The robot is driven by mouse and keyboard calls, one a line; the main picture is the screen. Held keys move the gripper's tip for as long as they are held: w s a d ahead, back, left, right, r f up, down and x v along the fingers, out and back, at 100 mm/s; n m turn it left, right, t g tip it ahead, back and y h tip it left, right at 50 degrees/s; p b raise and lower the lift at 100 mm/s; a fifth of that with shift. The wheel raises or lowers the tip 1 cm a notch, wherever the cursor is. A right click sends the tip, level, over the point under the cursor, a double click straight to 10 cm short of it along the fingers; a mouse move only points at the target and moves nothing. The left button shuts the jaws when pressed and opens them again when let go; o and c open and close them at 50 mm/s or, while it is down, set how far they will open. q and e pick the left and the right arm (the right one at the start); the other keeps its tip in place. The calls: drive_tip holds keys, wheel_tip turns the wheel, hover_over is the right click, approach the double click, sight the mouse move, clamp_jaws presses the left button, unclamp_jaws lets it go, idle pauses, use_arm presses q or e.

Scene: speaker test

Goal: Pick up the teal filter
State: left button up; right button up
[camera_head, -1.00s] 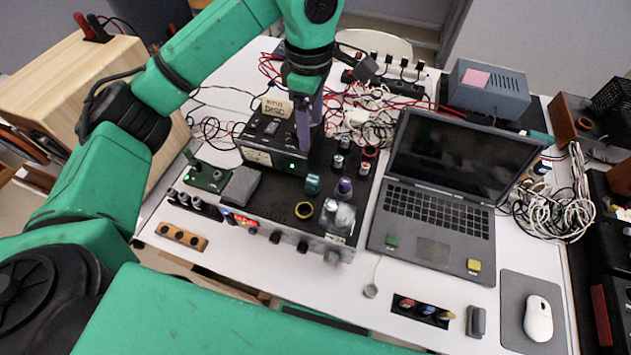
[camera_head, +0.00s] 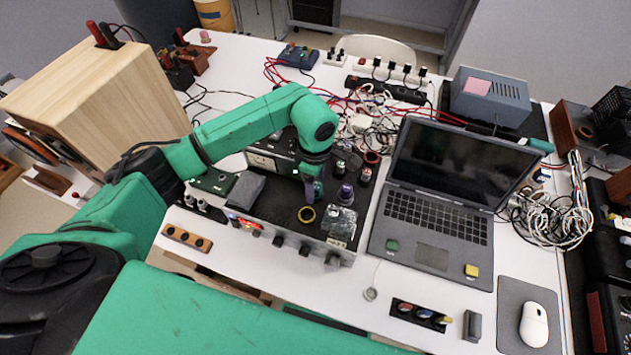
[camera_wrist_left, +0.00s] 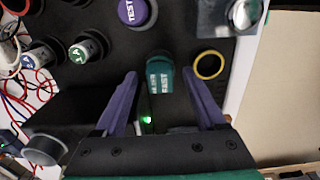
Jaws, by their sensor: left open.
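The teal filter (camera_wrist_left: 159,72) is a small teal cylinder with white lettering. In the left wrist view it stands between and just ahead of my left gripper's fingertips (camera_wrist_left: 160,78), with gaps on both sides. My left gripper (camera_head: 314,190) is open, with purple fingers pointing down over the black equipment top in the head view. There the filter is largely hidden by the fingers. My right gripper is not in view.
A purple knob-like piece marked TEST (camera_wrist_left: 133,11) and a yellow ring (camera_wrist_left: 196,66) stand close to the filter. A clear block (camera_head: 342,222) is near the front edge. The open laptop (camera_head: 432,225) is to the right. Cables lie behind.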

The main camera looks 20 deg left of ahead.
use_arm(q)
drive_tip(key=shift+f, duration=0.25)
clamp_jaws()
drive_tip(key=shift+r, duration=0.15)
